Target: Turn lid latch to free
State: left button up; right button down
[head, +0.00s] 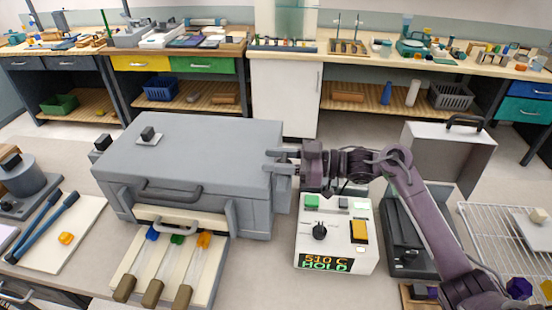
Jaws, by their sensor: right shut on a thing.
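A big grey kiln box (190,135) with a closed lid stands on the bench, a grey bar handle (172,192) on its front. My right gripper (275,161) is at the right side of the box, near the lid's right edge, its fingers pointing left. It is shut on a small grey part there, which looks like the lid latch; the fingers hide most of it, so its turned position cannot be told. A small black knob (148,132) on a light plate sits on top of the lid. My left gripper is not in view.
A white control box (337,236) reading "510 C HOLD" stands just below my right gripper. Glass rods (187,262) with blue, green and orange tips lie on a pale board in front of the kiln. An open grey case (447,160) and wire rack (497,232) stand right.

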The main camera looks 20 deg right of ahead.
aim_at(287, 161)
jog(key=shift+r, duration=0.15)
jog(key=c, duration=1)
grip_release()
jog(key=shift+o, duration=0.2)
jog(key=b+v, duration=0.1)
jog(key=v, duration=0.2)
jog(key=b+v, duration=0.1)
jog(key=v, duration=0.2)
jog(key=shift+s+d+f+b, duration=0.1)
jog(key=shift+d+f+b, duration=0.15)
jog(key=shift+d+b, duration=0.15)
jog(key=shift+s+d+r, duration=0.2)
jog(key=shift+s+d, duration=0.05)
jog(key=shift+d, duration=0.25)
jog(key=shift+f, duration=0.1)
